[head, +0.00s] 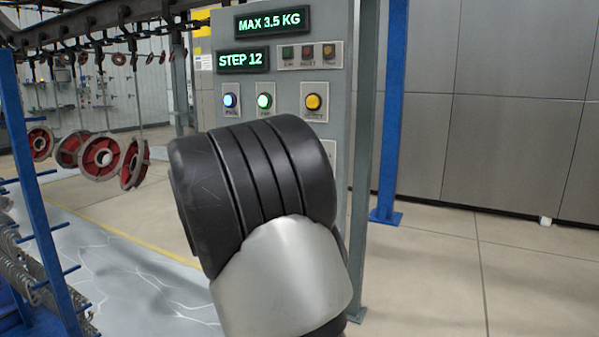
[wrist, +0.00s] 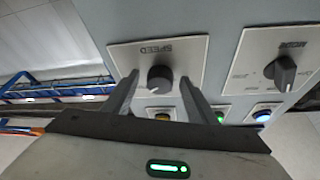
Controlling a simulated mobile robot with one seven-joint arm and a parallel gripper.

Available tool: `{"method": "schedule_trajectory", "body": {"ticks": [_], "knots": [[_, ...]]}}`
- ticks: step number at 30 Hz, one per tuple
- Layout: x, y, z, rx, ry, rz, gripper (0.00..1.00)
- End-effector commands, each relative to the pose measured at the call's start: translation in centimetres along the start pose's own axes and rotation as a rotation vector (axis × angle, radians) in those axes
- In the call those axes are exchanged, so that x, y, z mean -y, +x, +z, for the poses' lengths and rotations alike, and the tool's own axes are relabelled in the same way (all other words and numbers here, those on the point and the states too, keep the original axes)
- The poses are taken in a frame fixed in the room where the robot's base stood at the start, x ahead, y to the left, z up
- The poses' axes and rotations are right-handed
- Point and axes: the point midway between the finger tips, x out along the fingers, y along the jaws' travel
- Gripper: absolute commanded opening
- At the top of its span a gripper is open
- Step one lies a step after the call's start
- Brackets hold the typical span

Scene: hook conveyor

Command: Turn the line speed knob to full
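The line speed knob (wrist: 160,79) is a round dark knob on a light plate marked SPEED in the wrist view, where the picture is turned over. My gripper (wrist: 158,92) is open, with one finger on each side of the knob in the picture. I cannot tell whether the fingers touch the knob. In the head view my arm hides the knob and my gripper. The grey control panel (head: 341,90) stands behind my arm.
A second dark knob (wrist: 285,72) sits on its own plate to the right. Lit blue (head: 230,100), green (head: 264,101) and yellow (head: 313,102) buttons are on the panel. Red wheels (head: 101,158) hang at left.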

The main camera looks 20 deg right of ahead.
Motion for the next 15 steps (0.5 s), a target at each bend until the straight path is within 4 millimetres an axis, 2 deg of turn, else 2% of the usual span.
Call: {"method": "schedule_trajectory", "body": {"ticks": [9,11,15], "knots": [[0.1,-0.3,-0.1,-0.001,0.0,-0.001,0.52],[0.1,-0.8,-0.1,-0.001,0.0,-0.001,0.52],[0.1,-3.2,-0.1,0.001,-0.001,-0.004,0.52]]}}
